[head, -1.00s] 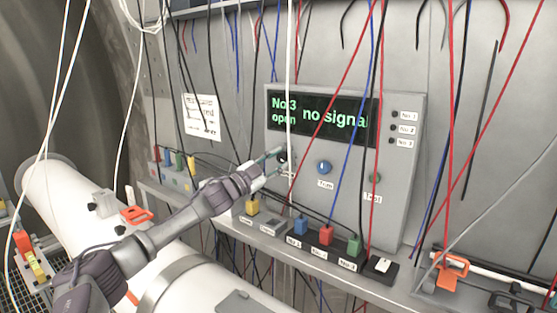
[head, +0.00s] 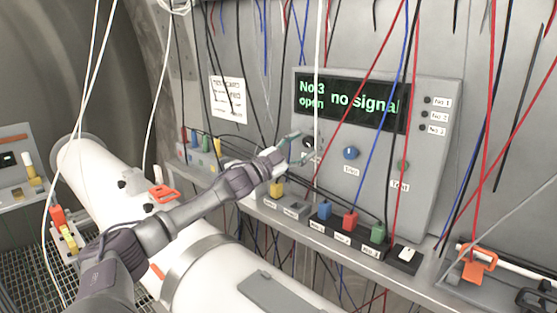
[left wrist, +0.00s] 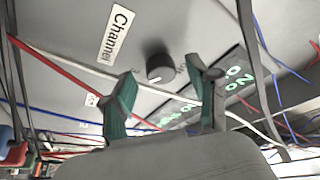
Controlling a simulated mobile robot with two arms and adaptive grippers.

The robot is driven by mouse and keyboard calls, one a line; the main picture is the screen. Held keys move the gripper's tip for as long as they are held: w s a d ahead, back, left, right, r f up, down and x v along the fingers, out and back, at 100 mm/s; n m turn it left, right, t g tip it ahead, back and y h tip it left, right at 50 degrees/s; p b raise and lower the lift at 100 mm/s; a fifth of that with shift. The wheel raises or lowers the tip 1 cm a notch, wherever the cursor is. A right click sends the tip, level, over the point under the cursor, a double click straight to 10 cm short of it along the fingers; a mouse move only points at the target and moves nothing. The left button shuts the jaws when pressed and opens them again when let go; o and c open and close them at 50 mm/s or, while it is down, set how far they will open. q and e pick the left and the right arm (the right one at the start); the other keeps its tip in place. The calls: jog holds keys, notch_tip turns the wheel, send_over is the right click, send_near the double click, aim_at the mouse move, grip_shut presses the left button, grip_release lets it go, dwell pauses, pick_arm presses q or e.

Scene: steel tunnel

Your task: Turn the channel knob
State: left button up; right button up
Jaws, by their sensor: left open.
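The channel knob (left wrist: 160,67) is a dark round knob on the grey panel, beside the label "Channel" (left wrist: 116,34) in the left wrist view. My left gripper (left wrist: 164,92) is open, with its green-tipped fingers on either side of the knob's line and the knob showing between and beyond them. I cannot tell whether they touch it. In the head view my left gripper (head: 298,146) is at the left side of the panel box (head: 385,200), largely covering the knob. The display (head: 350,100) reads "No.3 open no signal". My right gripper is not in view.
Red, blue, black and white cables hang in front of the panel. Coloured plugs, including a red one (head: 350,220), stand on the ledge below. A white pipe (head: 100,180) runs at the lower left.

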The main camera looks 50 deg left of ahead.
pick_arm(q)
jog(key=v, duration=1)
jog(key=shift+s, duration=0.35)
